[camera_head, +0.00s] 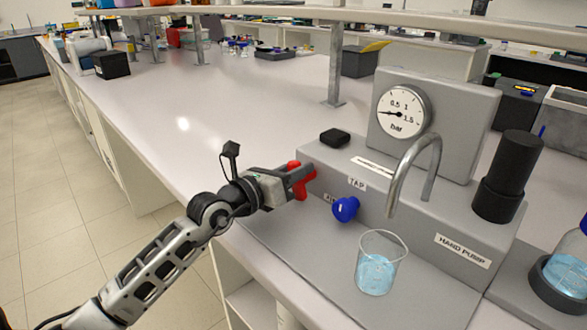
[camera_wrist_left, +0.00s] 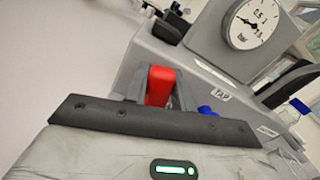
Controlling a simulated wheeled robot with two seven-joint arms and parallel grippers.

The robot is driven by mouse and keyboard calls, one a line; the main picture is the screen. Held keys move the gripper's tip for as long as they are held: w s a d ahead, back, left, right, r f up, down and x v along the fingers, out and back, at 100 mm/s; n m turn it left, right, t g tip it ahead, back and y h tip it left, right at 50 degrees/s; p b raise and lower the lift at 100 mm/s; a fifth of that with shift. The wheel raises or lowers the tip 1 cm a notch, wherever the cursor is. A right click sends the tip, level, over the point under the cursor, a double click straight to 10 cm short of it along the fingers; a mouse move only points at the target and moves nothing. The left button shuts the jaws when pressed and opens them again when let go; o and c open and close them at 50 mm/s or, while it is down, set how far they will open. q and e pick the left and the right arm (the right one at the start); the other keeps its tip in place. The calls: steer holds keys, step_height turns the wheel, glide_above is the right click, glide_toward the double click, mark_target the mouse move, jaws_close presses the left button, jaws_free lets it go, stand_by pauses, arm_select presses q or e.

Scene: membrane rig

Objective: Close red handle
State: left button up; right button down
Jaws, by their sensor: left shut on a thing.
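The red handle (camera_head: 301,177) sticks out at the left end of the grey rig (camera_head: 325,160). My left gripper (camera_head: 290,183) comes in from the left and is shut on the red handle. In the left wrist view the red handle (camera_wrist_left: 160,86) stands between the two grey fingers, with its lower part hidden behind the gripper body. My right gripper is not in view.
A blue knob (camera_head: 345,209) sits on the rig's front beside the TAP label. A beaker (camera_head: 377,285) of blue liquid stands below the curved metal spout. A pressure gauge (camera_head: 404,111) and a black hand pump (camera_head: 508,175) are on the rig. The bench behind is mostly clear.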

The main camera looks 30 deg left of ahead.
arm_select(q)
steer(key=shift+s+d+m, duration=0.1)
steer(key=shift+d+m, duration=0.1)
steer(key=shift+m, duration=0.55)
steer(key=shift+d+m, duration=0.15)
steer(key=shift+m, duration=0.6)
steer(key=o, duration=1)
steer(key=b+v, duration=0.2)
steer(key=v, duration=1.2)
steer(key=shift+s+a+f+b, duration=0.15)
steer(key=shift+s+b, duration=0.1)
steer(key=shift+b, duration=0.15)
steer(key=shift+s+a+r, duration=0.1)
steer(key=shift+s, duration=0.25)
steer(key=shift+s+a+r, duration=0.1)
steer(key=shift+s+r, duration=0.05)
steer(key=shift+s, duration=0.25)
